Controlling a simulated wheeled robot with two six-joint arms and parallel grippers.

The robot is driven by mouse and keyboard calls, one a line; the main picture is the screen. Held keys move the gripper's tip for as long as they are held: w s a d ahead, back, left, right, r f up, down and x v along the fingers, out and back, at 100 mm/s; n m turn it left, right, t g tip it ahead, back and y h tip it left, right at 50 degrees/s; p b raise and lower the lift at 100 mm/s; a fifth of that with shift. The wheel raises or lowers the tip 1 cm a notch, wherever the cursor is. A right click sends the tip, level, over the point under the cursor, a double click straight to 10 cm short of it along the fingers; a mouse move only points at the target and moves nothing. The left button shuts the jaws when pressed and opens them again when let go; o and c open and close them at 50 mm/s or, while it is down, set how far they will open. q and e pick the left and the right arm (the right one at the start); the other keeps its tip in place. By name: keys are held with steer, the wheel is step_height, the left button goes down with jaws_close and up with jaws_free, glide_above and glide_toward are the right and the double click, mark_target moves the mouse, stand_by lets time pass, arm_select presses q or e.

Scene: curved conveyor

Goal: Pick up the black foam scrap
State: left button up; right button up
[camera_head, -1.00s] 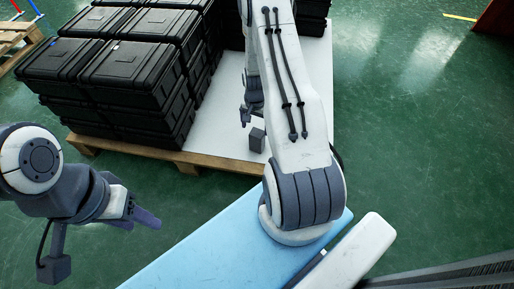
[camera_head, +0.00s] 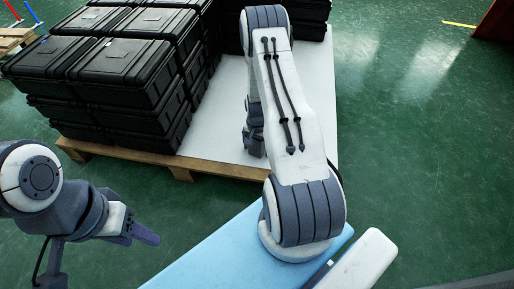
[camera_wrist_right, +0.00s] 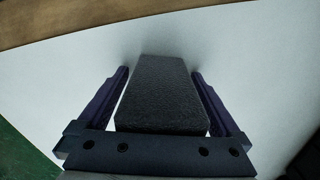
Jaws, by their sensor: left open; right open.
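The black foam scrap (camera_wrist_right: 162,92) shows in the right wrist view as a dark, rough block on a white surface. My right gripper (camera_wrist_right: 160,78) is open, with one finger on each side of the foam. Narrow gaps show between the fingers and the foam. In the head view my right arm hides the foam, and the right gripper (camera_head: 254,143) shows only partly, low over the pallet's white top. My left gripper (camera_head: 148,236) is at the lower left, away from the foam, over the green floor.
A wooden pallet (camera_head: 222,168) with a white top (camera_head: 310,100) carries several stacked black cases (camera_head: 120,72) left of my right arm. More black cases stand behind it. The green floor (camera_head: 420,150) at right is clear.

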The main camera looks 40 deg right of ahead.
steer(key=c, duration=1.3)
